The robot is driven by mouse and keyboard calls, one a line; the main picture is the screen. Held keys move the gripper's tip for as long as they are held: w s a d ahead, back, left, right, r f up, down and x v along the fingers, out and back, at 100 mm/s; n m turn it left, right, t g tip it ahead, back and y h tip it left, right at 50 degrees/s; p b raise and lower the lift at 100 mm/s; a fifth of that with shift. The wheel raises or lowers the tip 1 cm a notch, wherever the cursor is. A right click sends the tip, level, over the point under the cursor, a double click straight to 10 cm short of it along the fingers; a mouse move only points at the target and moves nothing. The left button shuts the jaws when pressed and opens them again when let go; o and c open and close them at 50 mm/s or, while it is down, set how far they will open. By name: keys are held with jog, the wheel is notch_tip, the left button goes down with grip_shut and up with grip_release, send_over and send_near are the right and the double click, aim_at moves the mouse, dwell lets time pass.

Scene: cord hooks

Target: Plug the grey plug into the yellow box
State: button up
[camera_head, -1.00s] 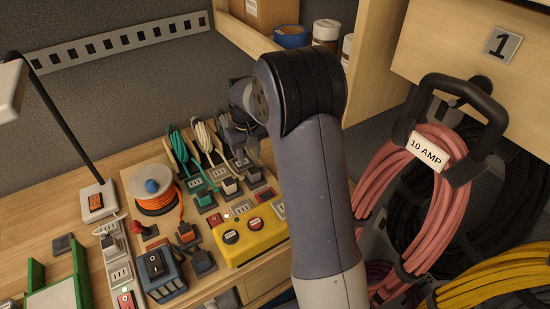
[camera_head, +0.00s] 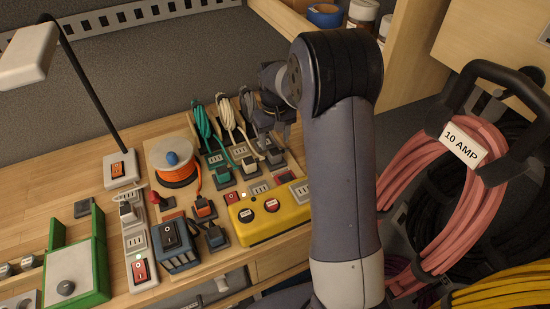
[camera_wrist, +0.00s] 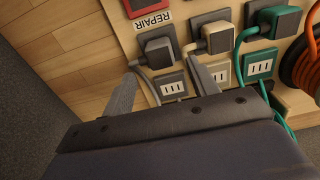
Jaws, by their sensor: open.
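The grey plug (camera_wrist: 158,50) sits in a dark holder on the board, its grey cord running down from it in the wrist view. It also shows in the head view (camera_head: 273,155), below my wrist. My gripper (camera_wrist: 162,71) is open and empty. Its two fingers point toward the grey plug, one to each side in the picture, with no clear contact. The yellow box (camera_head: 262,224) stands at the board's front right in the head view, with round buttons and a pale socket plate (camera_head: 300,190) at its right end. My arm covers the space right of it.
A cream plug (camera_wrist: 216,37) and a green-corded plug (camera_wrist: 272,19) sit beside the grey one. Hanging green cord (camera_head: 203,128), an orange reel (camera_head: 178,172), a blue box (camera_head: 178,258) and a power strip (camera_head: 135,241) crowd the bench. Pink coiled cord (camera_head: 440,215) hangs at right.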

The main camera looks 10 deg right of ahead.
aim_at(275, 152)
notch_tip(275, 152, down, 7)
jog(key=b, duration=0.4)
jog(key=shift+r, duration=0.1)
jog(key=shift+c, duration=0.4)
dwell(0.4)
grip_shut()
jog(key=shift+r+p, duration=2.05)
jog(key=shift+r, duration=1.05)
jog(key=s+d+r, duration=0.1)
jog(key=s+r, duration=0.3)
jog(key=s, duration=0.5)
jog(key=s+d+r, duration=0.2)
jog(key=s+r, duration=0.2)
jog(key=s, duration=0.4)
jog(key=shift+s+d+b, duration=0.25)
jog(key=shift+s+b, duration=0.1)
jog(key=shift+b, duration=0.1)
